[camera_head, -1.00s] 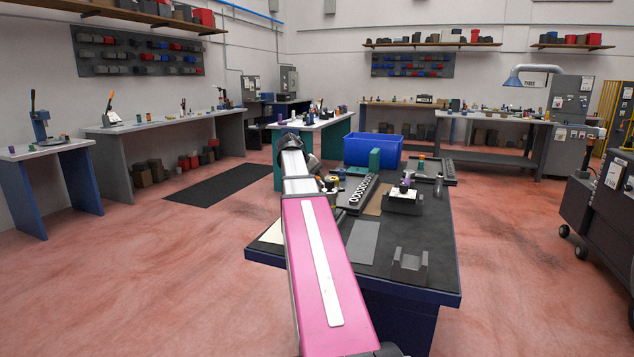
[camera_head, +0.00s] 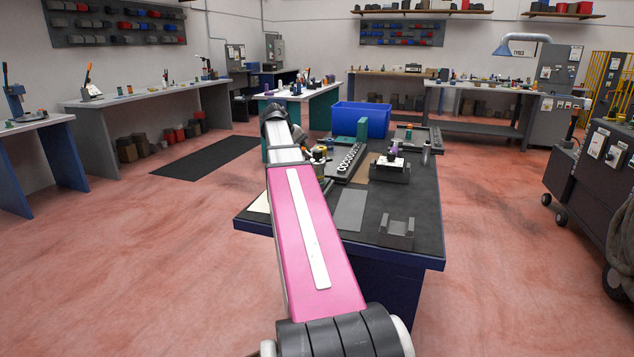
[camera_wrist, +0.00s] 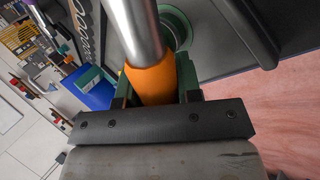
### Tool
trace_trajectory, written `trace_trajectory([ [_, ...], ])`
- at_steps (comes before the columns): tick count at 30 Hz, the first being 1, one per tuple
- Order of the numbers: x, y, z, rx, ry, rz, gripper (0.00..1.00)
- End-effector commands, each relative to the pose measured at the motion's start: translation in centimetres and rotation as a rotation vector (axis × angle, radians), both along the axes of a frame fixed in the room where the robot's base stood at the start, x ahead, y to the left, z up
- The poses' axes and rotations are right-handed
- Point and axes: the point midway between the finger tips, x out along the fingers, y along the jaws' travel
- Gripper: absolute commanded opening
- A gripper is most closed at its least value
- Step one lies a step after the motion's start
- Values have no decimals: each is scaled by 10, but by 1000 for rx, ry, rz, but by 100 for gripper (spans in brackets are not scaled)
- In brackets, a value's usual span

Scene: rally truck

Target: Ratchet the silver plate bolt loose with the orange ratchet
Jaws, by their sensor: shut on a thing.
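In the wrist view my gripper (camera_wrist: 156,88) is shut on the orange handle of the ratchet (camera_wrist: 152,80). Its thick silver shaft (camera_wrist: 135,30) runs away from the jaws toward the top of the picture. A green round part (camera_wrist: 178,30) lies beyond the shaft, and I cannot tell whether they touch. The ratchet's far end is out of frame. I cannot make out the silver plate bolt in either view. In the head view my arm reaches over the dark-topped workbench (camera_head: 300,222), and the gripper is not clearly visible there.
The bench holds a dark rack with a row of light rings (camera_head: 348,160), a block with a pale plate and purple knob (camera_head: 391,170), an empty dark cradle (camera_head: 397,233) and a blue bin (camera_head: 362,118). Open red floor lies around. A dark machine (camera_head: 598,180) stands right.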

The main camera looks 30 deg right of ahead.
Motion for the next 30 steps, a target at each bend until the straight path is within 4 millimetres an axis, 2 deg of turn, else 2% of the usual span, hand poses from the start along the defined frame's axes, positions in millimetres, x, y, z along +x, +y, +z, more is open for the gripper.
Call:
trace_trajectory([
  [10,1,13,0,0,1,87,0],
  [24,2,15,0,-2,2,109,0],
  [30,2,22,0,-3,1,152,0],
])
